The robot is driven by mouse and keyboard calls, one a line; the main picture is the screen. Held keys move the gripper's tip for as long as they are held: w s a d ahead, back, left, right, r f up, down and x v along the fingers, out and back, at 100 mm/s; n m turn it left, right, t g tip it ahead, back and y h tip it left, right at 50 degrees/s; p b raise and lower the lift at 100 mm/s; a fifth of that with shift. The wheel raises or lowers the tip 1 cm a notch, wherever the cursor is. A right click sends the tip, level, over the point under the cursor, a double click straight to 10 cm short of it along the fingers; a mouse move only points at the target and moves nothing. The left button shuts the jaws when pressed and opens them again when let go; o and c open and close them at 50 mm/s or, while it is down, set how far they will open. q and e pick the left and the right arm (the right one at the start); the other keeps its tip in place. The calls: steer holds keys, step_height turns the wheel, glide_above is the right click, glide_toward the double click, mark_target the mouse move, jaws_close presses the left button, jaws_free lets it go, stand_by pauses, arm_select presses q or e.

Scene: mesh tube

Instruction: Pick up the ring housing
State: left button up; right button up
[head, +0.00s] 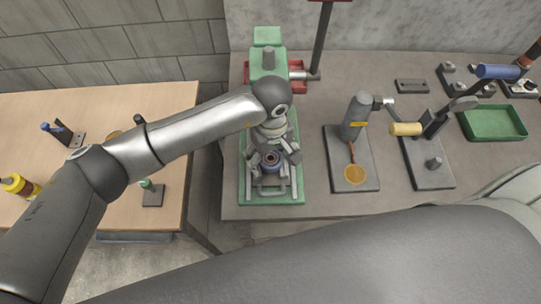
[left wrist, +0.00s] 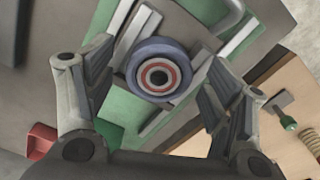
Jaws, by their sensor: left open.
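The ring housing appears to be the round blue part (left wrist: 158,70) with red and white rings around a dark centre. It also shows in the head view (head: 271,164), partly covered by my gripper, on the green fixture (head: 246,190). My left gripper (head: 273,153) is over it with the fingers pointing down. In the left wrist view my left gripper (left wrist: 160,62) is open, one finger on each side of the blue part, with gaps visible. Nothing is held. My right gripper is not in view.
The green fixture has metal rails and a red tray (head: 297,72) behind it. To the right stand a grey press (head: 356,118) with an orange disc, a lever tool (head: 432,130) and a green tray (head: 494,123). A wooden table (head: 165,105) is at left.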

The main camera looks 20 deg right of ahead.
arm_select(q)
steer(key=shift+c, duration=0.4)
steer(key=c, duration=1.2)
steer(key=shift+r, duration=0.15)
